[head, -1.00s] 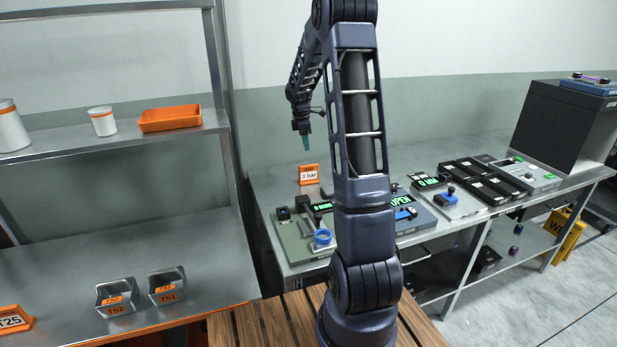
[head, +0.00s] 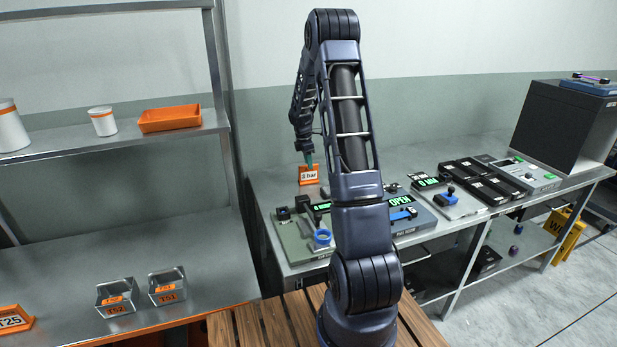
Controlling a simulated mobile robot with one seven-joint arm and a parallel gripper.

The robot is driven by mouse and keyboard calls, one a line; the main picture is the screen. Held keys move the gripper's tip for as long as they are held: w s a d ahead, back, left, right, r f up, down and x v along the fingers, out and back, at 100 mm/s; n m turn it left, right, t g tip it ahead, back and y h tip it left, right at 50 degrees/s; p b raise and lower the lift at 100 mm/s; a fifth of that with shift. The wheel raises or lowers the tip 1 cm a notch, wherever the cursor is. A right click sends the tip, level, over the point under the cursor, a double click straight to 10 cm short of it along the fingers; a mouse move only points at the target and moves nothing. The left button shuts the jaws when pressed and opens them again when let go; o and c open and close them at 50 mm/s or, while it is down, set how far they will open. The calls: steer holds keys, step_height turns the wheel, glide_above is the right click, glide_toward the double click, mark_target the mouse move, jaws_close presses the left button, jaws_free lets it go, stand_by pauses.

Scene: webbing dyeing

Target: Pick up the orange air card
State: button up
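The orange air card (head: 309,176) stands upright near the back left of the steel bench (head: 262,185); its white label reads "3 bar". My gripper (head: 309,161), with green fingertips, points down at the card's top edge and covers part of its upper orange band. The fingers are too small in this view to tell whether they are open or shut, or whether they touch the card.
Just in front of the card is a green-grey panel (head: 291,241) with a blue ring fixture (head: 321,238). More devices with green displays and a dark box (head: 562,125) stand to the right. A shelf with an orange tray (head: 170,118) is at the left.

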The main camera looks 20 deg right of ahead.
glide_above(309, 180)
steer(key=shift+w+d+f, duration=0.1)
steer(key=shift+w+f, duration=0.1)
steer(key=shift+f, duration=1)
steer(key=shift+w+d+f, duration=0.1)
steer(key=shift+w+f, duration=0.05)
steer(key=shift+f, duration=1)
steer(key=shift+f, duration=0.25)
jaws_close()
